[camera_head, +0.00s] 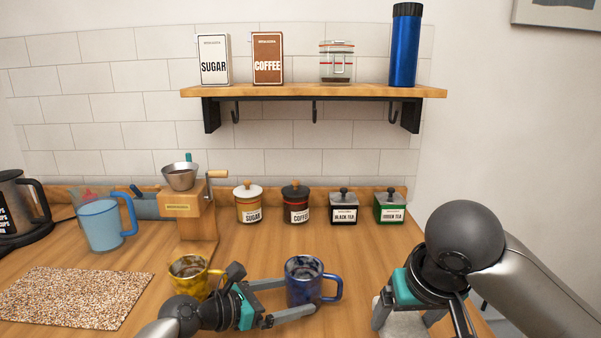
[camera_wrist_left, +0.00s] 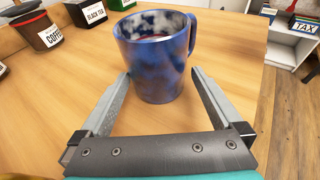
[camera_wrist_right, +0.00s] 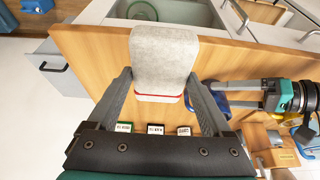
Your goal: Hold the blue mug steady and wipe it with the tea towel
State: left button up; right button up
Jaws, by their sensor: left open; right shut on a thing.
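The blue mug (camera_head: 304,283) stands upright on the wooden counter, its handle toward the right. In the left wrist view the mug (camera_wrist_left: 155,60) is just ahead of and partly between the fingertips. My left gripper (camera_head: 299,297) is open around the mug's near side, one finger to each side; contact cannot be told. My right gripper (camera_head: 405,317) is shut on the tea towel (camera_head: 403,328), right of the mug near the counter's edge. In the right wrist view the towel (camera_wrist_right: 163,55) is pale grey with a red stripe, held between the fingers.
A yellow mug (camera_head: 188,275) stands close behind my left wrist. Several labelled jars (camera_head: 297,207) line the wall. The counter between jars and blue mug is clear.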

pick_arm(q)
jog(key=shift+x, duration=1.55)
jog(key=c, duration=0.6)
jog(key=shift+o, duration=0.2)
jog(key=shift+r, duration=0.1)
pick_arm(e)
jog(key=shift+w, duration=0.1)
jog(key=w+a+r, duration=0.4)
jog(key=w+a, duration=0.3)
jog(key=a, duration=0.1)
jog(key=w+a+r, duration=0.4)
jog(key=w+a, duration=0.3)
jog(key=a, duration=0.1)
jog(key=shift+w+a+r, duration=0.15)
jog(key=shift+w+r, duration=0.05)
jog(key=shift+w, duration=0.05)
